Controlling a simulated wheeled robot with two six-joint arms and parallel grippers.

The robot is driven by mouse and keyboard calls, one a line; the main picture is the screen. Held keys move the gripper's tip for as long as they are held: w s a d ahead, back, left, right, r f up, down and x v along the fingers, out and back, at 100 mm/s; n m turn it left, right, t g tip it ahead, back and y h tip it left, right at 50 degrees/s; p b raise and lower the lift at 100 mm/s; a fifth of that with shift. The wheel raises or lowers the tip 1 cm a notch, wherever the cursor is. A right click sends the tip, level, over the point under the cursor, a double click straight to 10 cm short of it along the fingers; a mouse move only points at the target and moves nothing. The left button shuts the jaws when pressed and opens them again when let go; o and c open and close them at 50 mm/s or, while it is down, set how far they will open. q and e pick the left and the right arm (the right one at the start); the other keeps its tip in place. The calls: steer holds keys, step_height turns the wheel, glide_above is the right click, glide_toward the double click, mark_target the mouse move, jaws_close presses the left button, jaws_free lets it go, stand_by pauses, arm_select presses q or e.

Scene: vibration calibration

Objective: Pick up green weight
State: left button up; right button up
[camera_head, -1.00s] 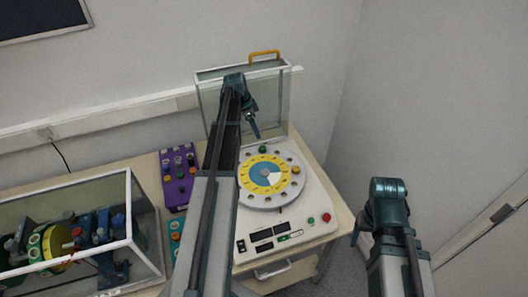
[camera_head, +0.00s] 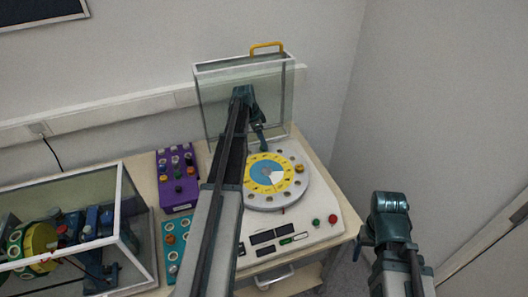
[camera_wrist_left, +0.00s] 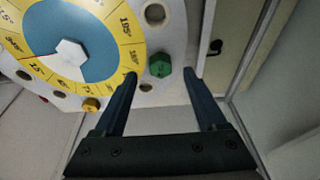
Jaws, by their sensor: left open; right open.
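The green weight (camera_wrist_left: 160,65) sits on the rim of the round dial plate, beside the yellow degree ring. In the left wrist view it lies between the fingertips of my left gripper (camera_wrist_left: 160,73), with a visible space to each finger. My left gripper (camera_head: 262,147) is open and empty, with its fingers at the far edge of the dial plate (camera_head: 299,188). In the head view these fingers largely hide the green weight. My right gripper (camera_head: 366,241) is open and empty, to the right of the table.
A clear guard panel (camera_head: 215,90) with a yellow handle stands behind the dial. An orange weight (camera_head: 299,168) sits on the dial rim. A purple box (camera_head: 176,195) of weights and a teal box (camera_head: 172,255) stand left. A glass case (camera_head: 70,190) covers machinery at far left.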

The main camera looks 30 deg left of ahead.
arm_select(q)
steer(key=b+x, duration=0.2)
steer(key=x, duration=0.1)
steer(key=shift+f, duration=0.1)
arm_select(e)
step_height(320, 180, down, 3)
arm_select(q)
steer(key=shift+c, duration=0.3)
jaws_close()
